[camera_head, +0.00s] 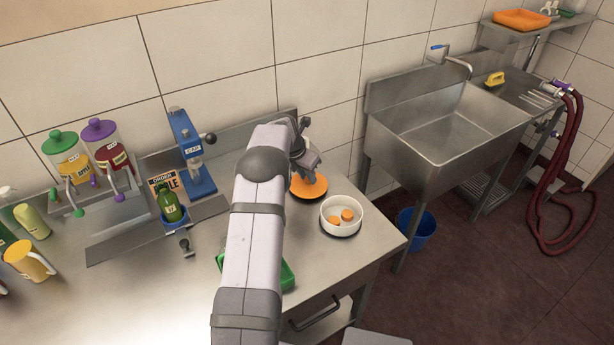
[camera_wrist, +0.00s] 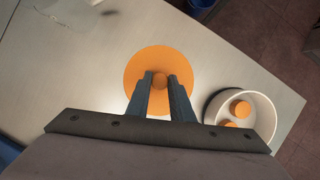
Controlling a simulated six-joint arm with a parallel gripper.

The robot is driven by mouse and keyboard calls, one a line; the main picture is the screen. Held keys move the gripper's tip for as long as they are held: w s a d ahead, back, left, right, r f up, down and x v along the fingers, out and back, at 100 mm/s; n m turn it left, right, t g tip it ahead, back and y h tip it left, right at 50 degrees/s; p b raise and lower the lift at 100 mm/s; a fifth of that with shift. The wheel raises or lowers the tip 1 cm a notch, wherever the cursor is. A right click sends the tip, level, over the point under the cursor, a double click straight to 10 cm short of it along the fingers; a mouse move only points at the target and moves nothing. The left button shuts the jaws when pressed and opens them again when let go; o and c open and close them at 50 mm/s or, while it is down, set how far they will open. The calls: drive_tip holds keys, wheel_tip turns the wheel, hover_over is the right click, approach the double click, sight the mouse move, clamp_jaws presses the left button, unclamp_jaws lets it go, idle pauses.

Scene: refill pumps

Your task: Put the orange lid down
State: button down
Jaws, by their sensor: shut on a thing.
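The orange lid (camera_head: 313,190) is a flat round disc with a small knob, at the right part of the steel counter. In the wrist view the orange lid (camera_wrist: 145,66) lies under my gripper (camera_wrist: 159,80), whose two fingers are shut on the lid's knob. My gripper (camera_head: 312,172) in the head view is above the lid, partly hidden by my arm. Whether the lid touches the counter or hangs just above it I cannot tell.
A white bowl (camera_head: 327,222) with orange pieces stands right of the lid, near the counter's edge. A green tray (camera_head: 288,276) is partly behind my arm. A blue press (camera_head: 191,160) and dispensers (camera_head: 72,165) stand left. The sink (camera_head: 440,125) is right.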

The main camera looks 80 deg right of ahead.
drive_tip(key=shift+f, duration=0.6)
drive_tip(key=shift+f, duration=0.15)
drive_tip(key=c, duration=1.6)
unclamp_jaws()
drive_tip(key=shift+o, duration=0.2)
drive_tip(key=b+v, duration=0.3)
drive_tip(key=v, duration=0.9)
